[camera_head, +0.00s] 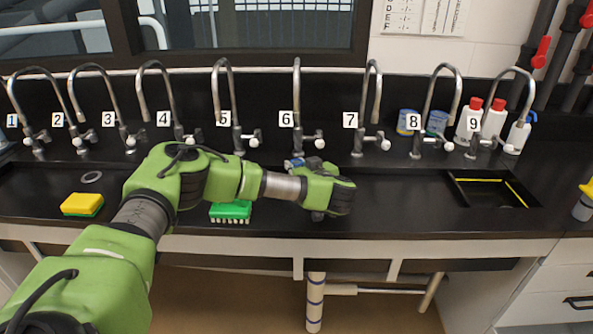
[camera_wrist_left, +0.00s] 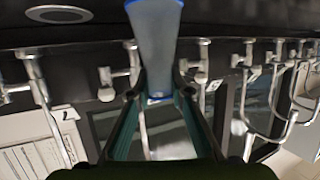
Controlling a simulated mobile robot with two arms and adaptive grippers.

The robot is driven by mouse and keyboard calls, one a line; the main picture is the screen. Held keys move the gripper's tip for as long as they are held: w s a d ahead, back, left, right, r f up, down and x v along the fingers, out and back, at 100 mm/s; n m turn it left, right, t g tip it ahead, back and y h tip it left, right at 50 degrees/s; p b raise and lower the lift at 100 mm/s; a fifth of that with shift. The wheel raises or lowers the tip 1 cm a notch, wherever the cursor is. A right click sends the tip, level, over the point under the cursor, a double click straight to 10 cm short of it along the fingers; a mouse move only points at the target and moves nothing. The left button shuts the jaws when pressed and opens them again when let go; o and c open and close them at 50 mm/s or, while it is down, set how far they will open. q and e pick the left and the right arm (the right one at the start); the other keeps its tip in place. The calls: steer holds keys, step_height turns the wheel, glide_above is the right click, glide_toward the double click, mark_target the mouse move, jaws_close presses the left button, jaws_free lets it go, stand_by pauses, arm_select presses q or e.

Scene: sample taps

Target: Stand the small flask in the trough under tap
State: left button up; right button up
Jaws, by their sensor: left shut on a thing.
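My left gripper (camera_head: 328,198) reaches across from the left over the black trough (camera_head: 400,205), between taps 6 and 7. In the left wrist view, its two fingers (camera_wrist_left: 158,95) are closed around the narrow end of a pale blue, tapering vessel with darker blue edges, the small flask (camera_wrist_left: 155,45). Tap 6 (camera_head: 297,100) and tap 7 (camera_head: 373,95) arch over the trough behind the gripper. My right gripper is not in view.
A yellow-green sponge (camera_head: 82,204) and a green brush (camera_head: 230,211) lie near the front edge at left. A grey ring (camera_head: 91,177) lies farther back. White bottles with red caps (camera_head: 468,122) and blue-labelled jars (camera_head: 408,122) stand behind taps 8 and 9. A yellow-marked basin (camera_head: 490,192) is at right.

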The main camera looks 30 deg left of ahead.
arm_select(q)
steer(key=shift+r, duration=0.1)
steer(key=o, duration=1)
steer(key=shift+f, duration=0.2)
steer(key=shift+r, duration=0.2)
steer(key=b+v, duration=0.1)
steer(key=v, duration=1.1)
